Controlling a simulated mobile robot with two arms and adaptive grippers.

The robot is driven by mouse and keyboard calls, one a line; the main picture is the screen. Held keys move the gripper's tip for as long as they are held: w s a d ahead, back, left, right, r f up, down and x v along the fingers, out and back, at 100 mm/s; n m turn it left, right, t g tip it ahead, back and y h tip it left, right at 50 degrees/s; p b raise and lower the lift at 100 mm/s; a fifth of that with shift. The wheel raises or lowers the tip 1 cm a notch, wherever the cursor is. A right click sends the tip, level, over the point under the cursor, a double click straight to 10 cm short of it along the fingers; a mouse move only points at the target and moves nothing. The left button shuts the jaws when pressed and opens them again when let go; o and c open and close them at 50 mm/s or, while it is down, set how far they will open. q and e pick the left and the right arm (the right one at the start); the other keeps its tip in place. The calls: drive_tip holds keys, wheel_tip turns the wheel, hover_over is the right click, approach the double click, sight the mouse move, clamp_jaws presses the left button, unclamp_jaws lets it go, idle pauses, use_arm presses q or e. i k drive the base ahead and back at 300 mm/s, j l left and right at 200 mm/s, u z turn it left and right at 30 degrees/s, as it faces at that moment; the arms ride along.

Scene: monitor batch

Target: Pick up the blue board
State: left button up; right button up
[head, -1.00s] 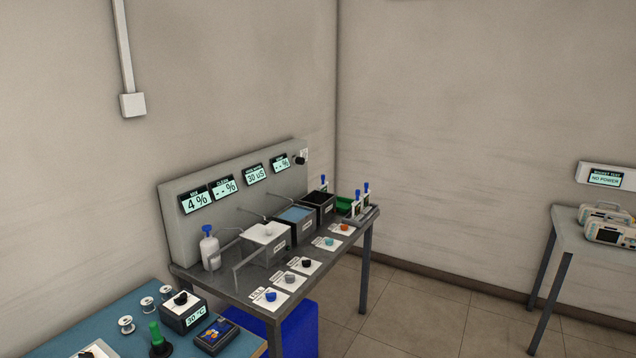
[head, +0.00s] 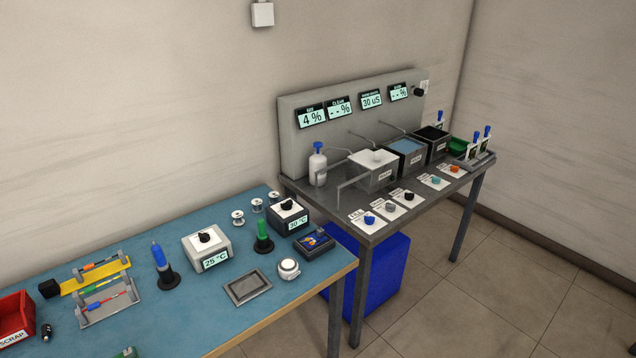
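I cannot make out a blue board for certain. A small dark tray or case (head: 315,243) with blue and orange on its top lies at the right end of the blue-topped workbench (head: 215,325). It is too small to tell whether this is a board. Neither of my grippers is in view.
The bench holds a 25 °C station (head: 207,249), a 30 °C station (head: 288,216), a grey flat plate (head: 247,288) and a red scrap bin (head: 14,318). A grey table (head: 345,220) with tanks stands beyond. A blue bin (head: 385,275) is under it.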

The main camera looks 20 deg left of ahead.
sight(318, 237)
drive_tip(key=i+l+u, duration=0.1)
drive_tip(key=u, duration=0.3)
drive_tip(key=i+l+u, duration=0.1)
drive_tip(key=u, duration=0.35)
drive_tip(key=i+l+u, duration=0.15)
drive_tip(key=u, duration=0.25)
drive_tip(key=i+l+u, duration=0.1)
drive_tip(key=l+u, duration=0.15)
drive_tip(key=u, duration=0.15)
